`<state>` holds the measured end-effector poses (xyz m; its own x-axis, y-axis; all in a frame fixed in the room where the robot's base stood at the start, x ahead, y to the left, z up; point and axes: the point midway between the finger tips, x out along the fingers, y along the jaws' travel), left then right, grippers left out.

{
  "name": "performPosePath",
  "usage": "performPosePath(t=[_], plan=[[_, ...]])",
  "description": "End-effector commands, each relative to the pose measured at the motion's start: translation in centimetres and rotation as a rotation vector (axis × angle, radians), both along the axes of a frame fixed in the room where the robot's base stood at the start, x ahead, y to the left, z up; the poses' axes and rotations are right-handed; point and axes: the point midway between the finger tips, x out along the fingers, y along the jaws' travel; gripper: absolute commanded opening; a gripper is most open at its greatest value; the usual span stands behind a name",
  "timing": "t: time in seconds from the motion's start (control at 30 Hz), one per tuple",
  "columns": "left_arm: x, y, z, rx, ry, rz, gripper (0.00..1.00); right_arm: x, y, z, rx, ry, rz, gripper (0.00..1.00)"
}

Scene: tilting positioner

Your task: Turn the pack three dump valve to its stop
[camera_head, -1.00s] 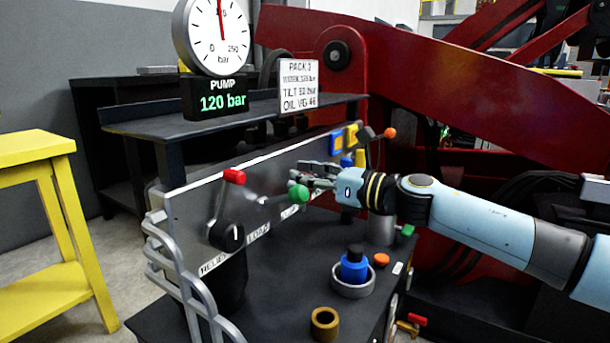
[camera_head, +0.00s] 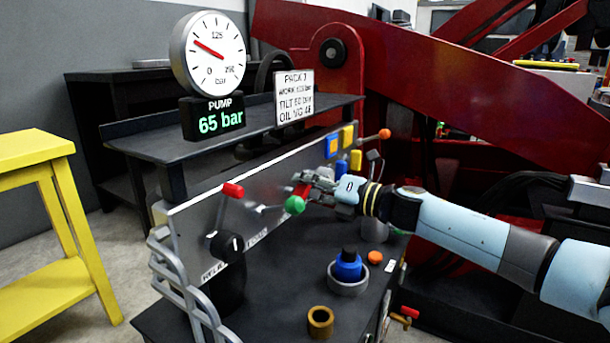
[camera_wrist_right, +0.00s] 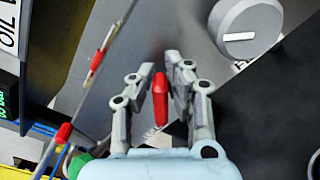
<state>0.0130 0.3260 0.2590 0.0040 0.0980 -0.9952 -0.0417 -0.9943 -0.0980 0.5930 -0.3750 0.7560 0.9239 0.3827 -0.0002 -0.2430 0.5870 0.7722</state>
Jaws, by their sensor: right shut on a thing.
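My right gripper (camera_head: 305,187) is at the slanted grey panel and shut on a red handle (camera_head: 301,190). The right wrist view shows this red handle (camera_wrist_right: 160,100) between the two fingers (camera_wrist_right: 160,88). I cannot read a label that names it as the dump valve; its base is hidden. The dial gauge (camera_head: 214,52) has its needle at the upper left, and the pump display (camera_head: 213,121) reads 65 bar. The sign (camera_head: 294,97) on the shelf reads PACK 3. My left gripper is not in view.
A green-knobbed lever (camera_head: 294,205) is close beside my gripper. A red-tipped lever (camera_head: 233,190) and a black knob (camera_head: 226,246) are to its left. A blue fitting (camera_head: 348,267) and a brass ring (camera_head: 320,321) stand on the bench. A yellow stand (camera_head: 60,290) is at left.

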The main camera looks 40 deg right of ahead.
Motion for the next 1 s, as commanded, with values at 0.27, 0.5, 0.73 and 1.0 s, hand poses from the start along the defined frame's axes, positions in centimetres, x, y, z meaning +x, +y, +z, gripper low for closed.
performPosePath(t=[0.27,0.5,0.73,1.0], plan=[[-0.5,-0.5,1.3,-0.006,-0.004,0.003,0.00,0.2,-0.4,-0.3,0.242,0.099,-0.003,0.00],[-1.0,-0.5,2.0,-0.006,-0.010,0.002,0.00,0.3,-0.5,-0.8,0.429,0.176,-0.002,0.00],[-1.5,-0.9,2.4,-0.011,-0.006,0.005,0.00,0.2,-0.6,-1.3,0.558,0.231,-0.002,0.00],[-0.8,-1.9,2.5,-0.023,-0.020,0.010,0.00,0.2,-0.6,-1.7,0.636,0.264,-0.003,0.00]])
